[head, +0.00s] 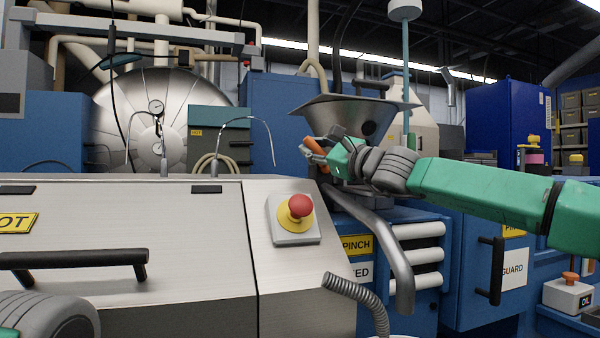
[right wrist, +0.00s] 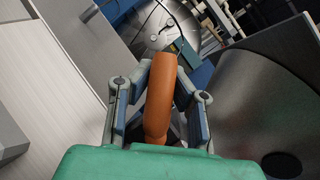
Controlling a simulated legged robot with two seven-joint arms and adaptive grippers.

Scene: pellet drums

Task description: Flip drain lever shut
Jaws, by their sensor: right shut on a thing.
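The orange drain lever (head: 311,145) is at the left side of the metal hopper (head: 340,105) in the head view, partly hidden by my right gripper (head: 318,150). In the right wrist view the lever handle (right wrist: 160,95) stands between the two fingers of my right gripper (right wrist: 160,85), which are shut on it. The lever's pivot end is hidden. A bent metal drain pipe (head: 385,240) runs down below the hopper. My left gripper is out of view; only a grey and green part of my left arm shows at the lower left.
A steel machine cover (head: 130,230) with a black handle (head: 75,262) fills the front left. A red emergency button (head: 299,206) on a yellow base sits on it. A flexible metal hose (head: 358,297) rises at the front. Blue cabinets (head: 507,120) stand at the right.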

